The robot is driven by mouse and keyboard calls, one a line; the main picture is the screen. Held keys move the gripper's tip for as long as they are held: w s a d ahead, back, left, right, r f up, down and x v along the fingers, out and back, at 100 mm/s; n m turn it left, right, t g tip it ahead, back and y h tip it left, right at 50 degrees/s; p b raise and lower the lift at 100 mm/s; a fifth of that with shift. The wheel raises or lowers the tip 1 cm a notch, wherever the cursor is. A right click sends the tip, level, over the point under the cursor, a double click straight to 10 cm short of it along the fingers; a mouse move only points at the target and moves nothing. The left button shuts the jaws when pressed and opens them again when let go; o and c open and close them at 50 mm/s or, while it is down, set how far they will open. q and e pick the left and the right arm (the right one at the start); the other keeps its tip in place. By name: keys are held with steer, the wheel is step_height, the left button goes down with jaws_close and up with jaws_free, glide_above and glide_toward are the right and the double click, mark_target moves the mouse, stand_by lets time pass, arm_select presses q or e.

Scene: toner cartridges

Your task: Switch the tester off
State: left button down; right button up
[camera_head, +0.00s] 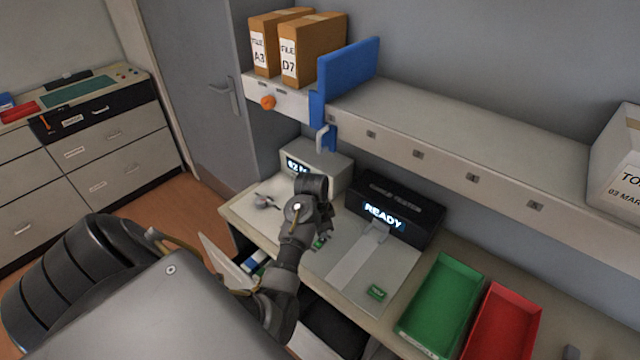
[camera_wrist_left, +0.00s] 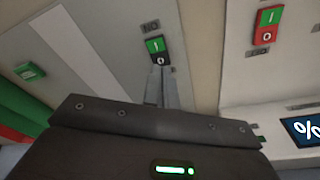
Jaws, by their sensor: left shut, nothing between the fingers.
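The tester (camera_head: 392,212) is a black box whose lit display reads READY, with a pale deck in front of it. In the left wrist view, a rocker switch (camera_wrist_left: 155,46) with a green I half and a black O half sits on the deck. My left gripper (camera_head: 314,232) is over the deck's left side, its fingers largely hidden by the arm. In the left wrist view its shut, empty fingers (camera_wrist_left: 160,85) point at the black O half, very close to it. I cannot tell whether they touch.
A second switch (camera_wrist_left: 267,26), green and red, sits on the board by the pale percent-display box (camera_head: 322,165). A green tray (camera_head: 441,305) and red tray (camera_head: 504,325) stand to the right. A shelf (camera_head: 450,140) overhangs behind.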

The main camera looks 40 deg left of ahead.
mark_target(323, 240)
arm_select(q)
steer(key=shift+f+b, duration=0.3)
steer(key=shift+f, duration=0.6)
stand_by(0.4)
steer(key=shift+r+p, duration=0.8)
steer(key=shift+r, duration=2.75)
steer(key=shift+d, duration=0.1)
